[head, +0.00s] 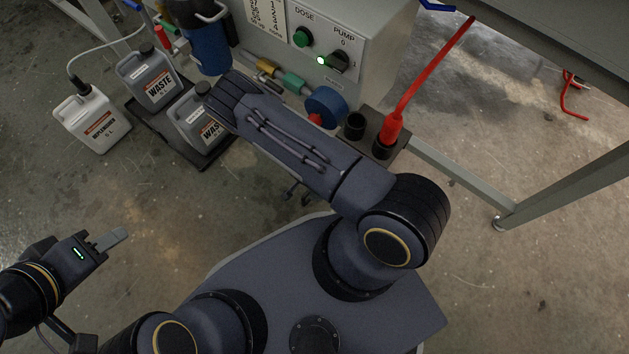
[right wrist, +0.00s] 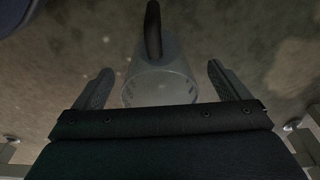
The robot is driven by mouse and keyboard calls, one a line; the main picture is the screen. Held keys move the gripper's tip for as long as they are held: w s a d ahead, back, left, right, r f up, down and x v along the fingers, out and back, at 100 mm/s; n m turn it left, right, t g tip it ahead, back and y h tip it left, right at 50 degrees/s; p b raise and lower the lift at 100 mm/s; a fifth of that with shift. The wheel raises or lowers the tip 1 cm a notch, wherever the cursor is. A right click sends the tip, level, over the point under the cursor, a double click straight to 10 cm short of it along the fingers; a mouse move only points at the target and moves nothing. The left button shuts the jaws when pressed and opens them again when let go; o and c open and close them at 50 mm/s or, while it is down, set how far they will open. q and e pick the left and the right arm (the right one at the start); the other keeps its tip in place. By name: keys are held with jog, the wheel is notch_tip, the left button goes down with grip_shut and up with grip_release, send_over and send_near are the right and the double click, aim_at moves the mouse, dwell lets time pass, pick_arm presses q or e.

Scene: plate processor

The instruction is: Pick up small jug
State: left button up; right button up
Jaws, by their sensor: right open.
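In the right wrist view, a grey, see-through jug (right wrist: 152,84) with a round rim and a dark handle stands between the fingertips of my right gripper (right wrist: 163,82). The gripper is open, with a gap on each side of the jug. I cannot make out this jug in the head view, where my right arm covers the middle and its gripper is hidden. My left gripper (head: 110,240) is at the lower left of the head view, over bare floor and away from the containers. Its fingers show edge-on, so their opening is unclear.
A blue container (head: 207,48) with a grey handle stands by the machine panel (head: 325,45). Waste canisters (head: 150,78) stand in a black tray (head: 205,163), beside a white replenisher canister (head: 92,122). A red-handled tool (head: 420,80) sits in a black holder. Floor at left is clear.

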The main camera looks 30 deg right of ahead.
jog(key=f+b, duration=0.1)
jog(key=f, duration=0.1)
jog(key=d+f+b, duration=0.1)
jog(key=f, duration=0.2)
jog(key=shift+b, duration=0.3)
jog(key=shift+c, duration=0.3)
jog(key=c, duration=1.1)
jog(key=shift+r, duration=0.1)
